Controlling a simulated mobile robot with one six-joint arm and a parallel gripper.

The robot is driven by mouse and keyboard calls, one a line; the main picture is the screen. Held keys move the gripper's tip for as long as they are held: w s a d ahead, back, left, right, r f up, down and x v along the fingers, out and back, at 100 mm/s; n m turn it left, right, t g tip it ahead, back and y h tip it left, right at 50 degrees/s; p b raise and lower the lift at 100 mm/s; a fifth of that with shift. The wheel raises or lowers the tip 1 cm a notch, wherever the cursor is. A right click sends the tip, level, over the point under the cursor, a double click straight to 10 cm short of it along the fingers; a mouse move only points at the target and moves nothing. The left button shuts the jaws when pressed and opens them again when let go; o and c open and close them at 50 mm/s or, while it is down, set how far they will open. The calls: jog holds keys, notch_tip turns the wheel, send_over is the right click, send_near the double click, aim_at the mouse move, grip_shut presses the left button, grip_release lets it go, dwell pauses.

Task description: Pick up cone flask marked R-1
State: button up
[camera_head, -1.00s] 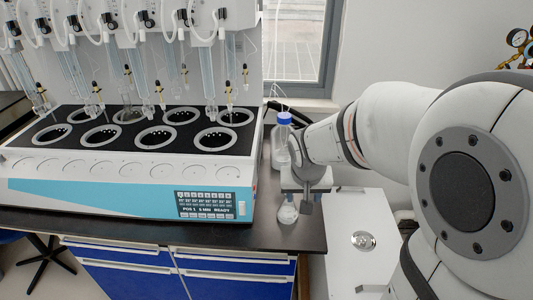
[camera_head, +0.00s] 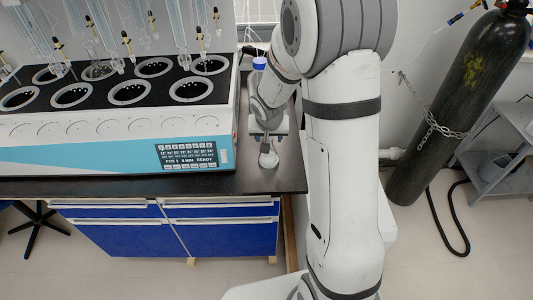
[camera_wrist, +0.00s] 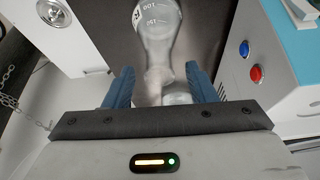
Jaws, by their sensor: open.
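A clear glass cone flask (camera_head: 268,158) stands on the dark benchtop, right of the distiller. In the wrist view the flask (camera_wrist: 155,22) shows graduation marks, upside down, on its body. My gripper (camera_wrist: 160,88) is open, with one blue finger on each side of the flask's neck. Gaps show between the fingers and the glass. In the head view my gripper (camera_head: 267,137) is at the flask's top, and my wrist hides part of it.
The white and blue distiller (camera_head: 120,150) stands close to the left of my gripper, and its side with blue and red buttons shows in the wrist view. A blue-capped bottle (camera_head: 259,63) stands behind. The bench edge is close in front. A gas cylinder (camera_head: 455,110) stands at right.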

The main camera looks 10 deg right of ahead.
jog(key=shift+x, duration=1)
grip_shut()
